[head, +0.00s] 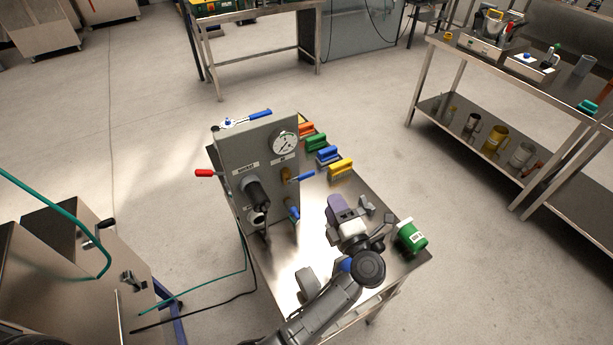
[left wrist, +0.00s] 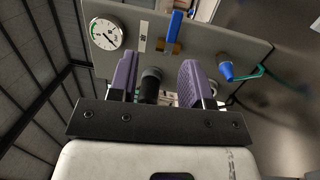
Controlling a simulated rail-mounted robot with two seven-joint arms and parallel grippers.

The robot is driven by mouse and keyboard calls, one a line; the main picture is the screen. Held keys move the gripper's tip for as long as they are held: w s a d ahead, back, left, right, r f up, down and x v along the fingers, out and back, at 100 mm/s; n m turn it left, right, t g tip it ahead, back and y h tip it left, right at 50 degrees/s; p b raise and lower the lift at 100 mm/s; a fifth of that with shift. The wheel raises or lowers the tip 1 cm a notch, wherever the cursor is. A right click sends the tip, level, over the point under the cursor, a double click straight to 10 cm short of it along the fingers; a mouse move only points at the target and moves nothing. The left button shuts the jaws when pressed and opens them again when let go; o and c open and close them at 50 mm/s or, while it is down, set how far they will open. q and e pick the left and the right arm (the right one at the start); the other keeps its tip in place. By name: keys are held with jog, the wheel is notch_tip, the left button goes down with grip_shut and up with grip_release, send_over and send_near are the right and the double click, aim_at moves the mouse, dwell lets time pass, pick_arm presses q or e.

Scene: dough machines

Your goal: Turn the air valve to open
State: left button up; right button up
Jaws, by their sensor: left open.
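The grey upright panel (head: 232,143) carries a round gauge (head: 284,142) with an "AIR" label below it. Below the label sits the brass air valve with a blue lever (head: 301,177), which sticks out to the right. In the left wrist view the blue lever (left wrist: 174,27) stands beyond the fingers, beside the gauge (left wrist: 106,33). My left gripper (head: 348,210) is right of the panel, above the table, with purple finger pads. Its fingers (left wrist: 158,70) are spread with a gap between them, apart from the lever. My right gripper is not in view.
Coloured blocks, such as a yellow one (head: 341,166), and a green container (head: 411,236) stand on the metal table (head: 291,263).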

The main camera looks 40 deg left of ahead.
aim_at(307, 177)
pick_arm(q)
jog(key=w+a+b, duration=0.1)
jog(key=a, duration=0.3)
jog(key=w+a+g+b, duration=0.1)
jog(key=w+a, duration=0.1)
jog(key=a, duration=0.2)
jog(key=w+a+f+n+g+b, duration=0.1)
jog(key=a, duration=0.4)
jog(key=shift+w+f+b, duration=0.1)
jog(key=shift+w+b, duration=0.3)
jog(key=shift+d, duration=0.1)
jog(key=c, duration=0.5)
grip_shut()
